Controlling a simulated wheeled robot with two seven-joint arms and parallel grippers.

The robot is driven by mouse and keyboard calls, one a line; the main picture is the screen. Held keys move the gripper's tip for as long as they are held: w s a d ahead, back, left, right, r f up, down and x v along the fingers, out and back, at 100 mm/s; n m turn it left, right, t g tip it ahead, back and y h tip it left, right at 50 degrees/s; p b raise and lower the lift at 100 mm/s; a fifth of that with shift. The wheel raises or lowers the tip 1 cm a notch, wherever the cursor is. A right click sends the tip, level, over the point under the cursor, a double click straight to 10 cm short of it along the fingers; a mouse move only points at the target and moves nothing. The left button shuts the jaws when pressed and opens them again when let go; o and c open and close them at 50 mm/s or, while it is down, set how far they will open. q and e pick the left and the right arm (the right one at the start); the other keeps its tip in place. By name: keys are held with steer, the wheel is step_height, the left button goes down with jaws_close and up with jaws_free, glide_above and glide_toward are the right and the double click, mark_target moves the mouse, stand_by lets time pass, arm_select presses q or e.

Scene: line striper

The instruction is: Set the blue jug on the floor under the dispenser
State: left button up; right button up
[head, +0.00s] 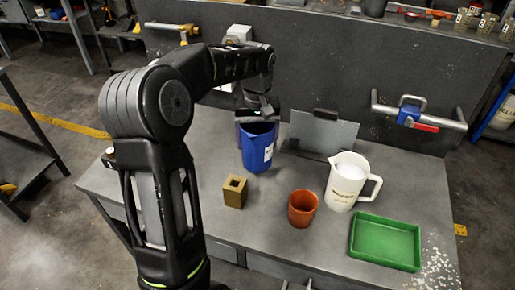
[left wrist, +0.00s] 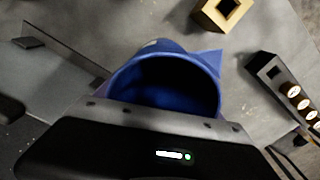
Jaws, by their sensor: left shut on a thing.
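The blue jug (head: 257,152) is upright over the back middle of the grey workbench. Whether its base touches the bench top is not clear. My left gripper (head: 257,114) is shut on the jug at its upper rear side. In the left wrist view the jug (left wrist: 190,62) shows its open, dark mouth just beyond the gripper body. The fingertips are hidden there. I cannot clearly pick out the dispenser; my arm covers part of the back panel. The floor (head: 45,215) shows to the left of the bench. My right gripper is not in view.
On the bench (head: 160,182) stand a brass block with a square hole (head: 235,192), an orange cup (head: 302,208), a white pitcher (head: 347,180) and a green tray (head: 385,243). A grey plate (head: 325,133) stands behind. White grains lie at the right corner.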

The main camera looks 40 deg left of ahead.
arm_select(q)
steer(key=shift+f+p, duration=0.3)
steer(key=shift+f, duration=1.55)
steer(key=shift+f, duration=0.15)
steer(key=o, duration=1.5)
steer(key=shift+c, duration=0.2)
step_height(320, 180, up, 12)
steer(key=shift+o, duration=0.2)
